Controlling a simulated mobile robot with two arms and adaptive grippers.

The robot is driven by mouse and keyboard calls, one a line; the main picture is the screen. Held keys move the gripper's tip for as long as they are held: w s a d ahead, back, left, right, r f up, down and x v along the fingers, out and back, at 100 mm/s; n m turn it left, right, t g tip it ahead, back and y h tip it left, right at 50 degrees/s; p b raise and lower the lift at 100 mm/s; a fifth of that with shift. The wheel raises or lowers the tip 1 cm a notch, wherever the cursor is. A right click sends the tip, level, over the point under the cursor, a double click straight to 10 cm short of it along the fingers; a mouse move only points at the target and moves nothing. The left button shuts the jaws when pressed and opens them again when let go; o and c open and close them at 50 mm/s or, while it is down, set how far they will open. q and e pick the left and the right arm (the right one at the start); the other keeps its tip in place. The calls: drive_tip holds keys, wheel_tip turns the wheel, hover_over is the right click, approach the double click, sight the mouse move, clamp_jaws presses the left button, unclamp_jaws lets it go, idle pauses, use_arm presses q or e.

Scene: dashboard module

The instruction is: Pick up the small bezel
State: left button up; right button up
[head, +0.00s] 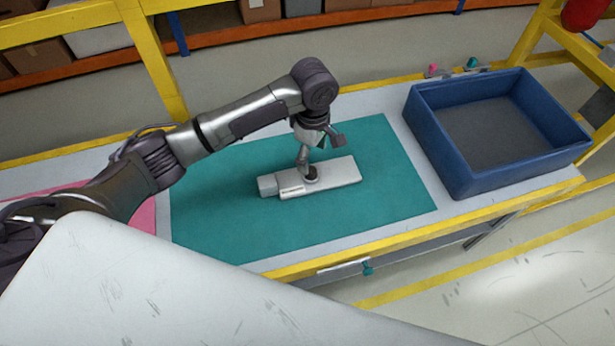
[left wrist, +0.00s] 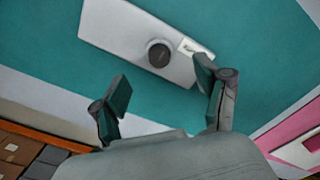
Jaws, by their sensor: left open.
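A long pale grey dashboard module (head: 335,175) lies flat on the teal mat (head: 215,205), with a short block (head: 268,185) at its left end. A dark round knob (left wrist: 159,53) and a small white label (left wrist: 194,47) are on its top in the left wrist view. I cannot tell which part is the small bezel. My left gripper (head: 320,155) is open and empty, pointing down above the module; in the left wrist view (left wrist: 163,92) its fingers are spread, the right one close to the module's end. My right gripper is not in view.
A blue bin (head: 450,150) stands on the right of the table; no contents show. A pink mat (head: 145,212) lies at the left. Small pink and teal items sit on the far edge behind the bin. The teal mat around the module is clear.

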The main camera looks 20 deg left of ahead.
sight(310, 170)
use_arm(q)
drive_tip(key=f, duration=0.7)
drive_tip(key=shift+w+a+f, duration=0.1)
drive_tip(key=shift+a+f, duration=0.15)
drive_tip(key=shift+f, duration=0.15)
drive_tip(key=c, duration=1.4)
